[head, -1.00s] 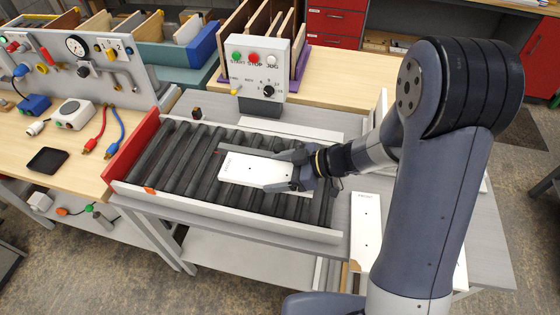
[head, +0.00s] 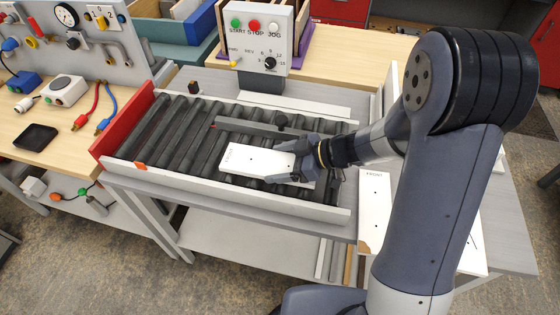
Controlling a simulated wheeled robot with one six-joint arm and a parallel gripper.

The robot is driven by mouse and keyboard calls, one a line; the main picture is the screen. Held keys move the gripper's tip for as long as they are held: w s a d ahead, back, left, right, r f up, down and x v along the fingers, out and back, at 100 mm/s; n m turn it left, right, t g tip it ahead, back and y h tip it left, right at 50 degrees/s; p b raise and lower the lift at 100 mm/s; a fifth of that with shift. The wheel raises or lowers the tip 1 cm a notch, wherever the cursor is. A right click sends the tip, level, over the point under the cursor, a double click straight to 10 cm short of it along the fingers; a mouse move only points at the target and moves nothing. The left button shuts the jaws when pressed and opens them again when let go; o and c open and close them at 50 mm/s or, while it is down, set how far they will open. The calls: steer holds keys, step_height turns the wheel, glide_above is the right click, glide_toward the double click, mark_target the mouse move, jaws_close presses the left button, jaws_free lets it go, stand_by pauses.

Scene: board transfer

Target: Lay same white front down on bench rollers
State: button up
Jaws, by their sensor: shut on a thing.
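My gripper (head: 275,162) is shut on the white front (head: 250,161), a flat white board with small dark marks. The board lies flat over the dark rollers (head: 163,130) of the bench, between a grey bar (head: 245,129) behind it and the pale front rail (head: 215,188). I cannot tell whether its underside touches the rollers. The gripper covers its right end. A second white board (head: 375,205), marked with small print, lies on the grey surface right of the rollers.
A control box (head: 260,40) with green, red and white buttons stands behind the rollers. A red end plate (head: 122,127) bounds their left end. The left rollers are clear. A wooden bench (head: 70,135) with cables and fittings is at the left.

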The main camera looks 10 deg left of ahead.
mark_target(287, 166)
stand_by(0.4)
steer(key=o, duration=1.1)
steer(key=shift+c, duration=0.3)
steer(key=c, duration=1)
steer(key=shift+d+p, duration=0.9)
steer(key=shift+d, duration=0.6)
steer(key=shift+s+d+r+p, duration=0.1)
steer(key=shift+d+p, duration=0.75)
steer(key=shift+d, duration=0.65)
